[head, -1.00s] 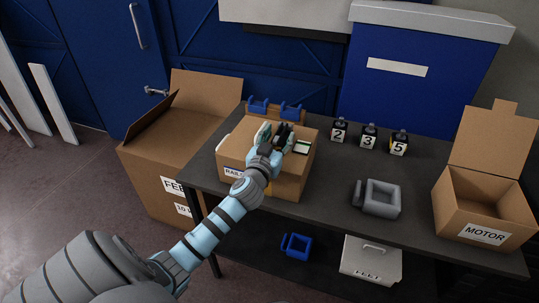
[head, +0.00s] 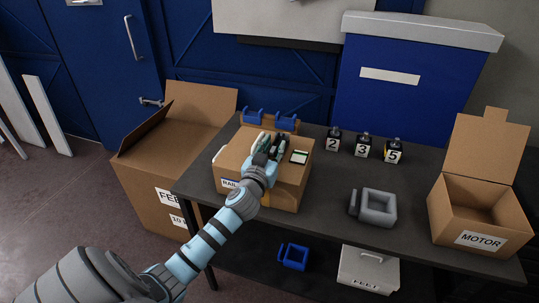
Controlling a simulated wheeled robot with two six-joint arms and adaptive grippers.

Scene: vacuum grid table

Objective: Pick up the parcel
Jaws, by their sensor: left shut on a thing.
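The parcel (head: 290,191) is a closed brown cardboard box with a white label on its front, on the left part of the dark table. A small white and dark label lies on its top. My left gripper (head: 267,143) reaches over its top from the front left. The gripper is shut on the parcel, though the wrist and fingers hide the exact contact. I cannot tell whether the parcel's underside touches the table. My right gripper is not in view.
An open box (head: 149,199) stands on the floor at left. On the table (head: 317,211) are blue holders (head: 286,122), numbered black items (head: 363,147), a grey bracket (head: 376,207) and an open MOTOR box (head: 449,221). A blue bracket (head: 294,257) and a light case (head: 368,270) sit below.

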